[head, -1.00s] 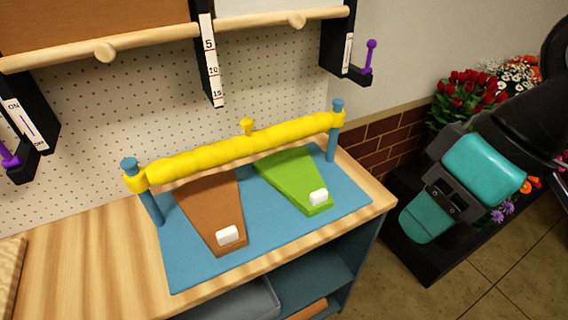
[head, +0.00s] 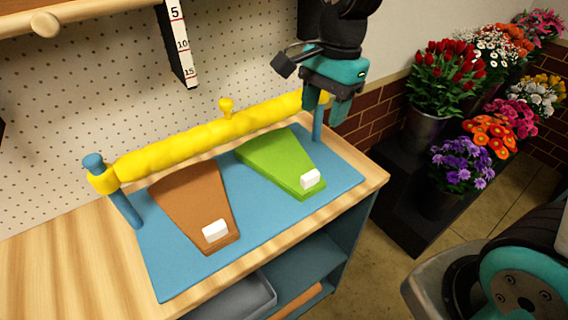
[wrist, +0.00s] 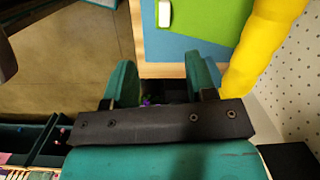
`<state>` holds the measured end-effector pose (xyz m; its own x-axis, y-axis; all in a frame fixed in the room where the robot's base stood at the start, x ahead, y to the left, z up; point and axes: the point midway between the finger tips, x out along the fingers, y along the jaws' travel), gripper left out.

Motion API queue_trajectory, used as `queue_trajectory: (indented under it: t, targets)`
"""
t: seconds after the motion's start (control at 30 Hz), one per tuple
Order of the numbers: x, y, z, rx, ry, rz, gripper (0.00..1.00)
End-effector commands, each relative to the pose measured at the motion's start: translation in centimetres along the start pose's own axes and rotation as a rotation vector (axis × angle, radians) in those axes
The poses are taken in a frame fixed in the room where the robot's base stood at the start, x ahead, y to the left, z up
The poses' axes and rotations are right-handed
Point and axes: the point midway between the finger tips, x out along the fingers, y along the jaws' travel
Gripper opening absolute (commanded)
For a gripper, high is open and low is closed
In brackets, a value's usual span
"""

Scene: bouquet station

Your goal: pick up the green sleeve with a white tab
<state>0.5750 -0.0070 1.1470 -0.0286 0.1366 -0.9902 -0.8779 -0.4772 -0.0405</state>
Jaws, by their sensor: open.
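The green sleeve (head: 280,160) lies flat on the blue mat (head: 187,262), with its white tab (head: 310,179) at the near end. The wrist view also shows part of the green sleeve (wrist: 208,16) and the white tab (wrist: 164,13) at the top. A brown sleeve (head: 192,196) with its own white tab (head: 215,230) lies to the left. My gripper (head: 331,112) is open and empty, above the right end of the yellow bar, behind and right of the green sleeve. Its two teal fingers show in the wrist view (wrist: 162,85).
The yellow bar (head: 205,138) spans the mat's back edge on blue posts (head: 125,208). A pegboard wall (head: 95,95) stands behind. Flower buckets (head: 422,130) stand on a black stand at right. The wooden counter (head: 70,265) is clear at left.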

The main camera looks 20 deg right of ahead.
Motion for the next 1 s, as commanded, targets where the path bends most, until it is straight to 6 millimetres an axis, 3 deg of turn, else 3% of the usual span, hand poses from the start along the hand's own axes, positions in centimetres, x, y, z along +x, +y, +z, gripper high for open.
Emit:
queue_trajectory:
  t: [0.17,0.63,1.0]
  targets:
    - [1.6,-1.0,-1.5,0.182,0.016,0.02,0.51]
    - [11.2,-0.8,-1.6,0.189,0.016,0.024,0.51]
    - [14.6,-0.7,-1.8,0.188,0.016,0.023,0.51]
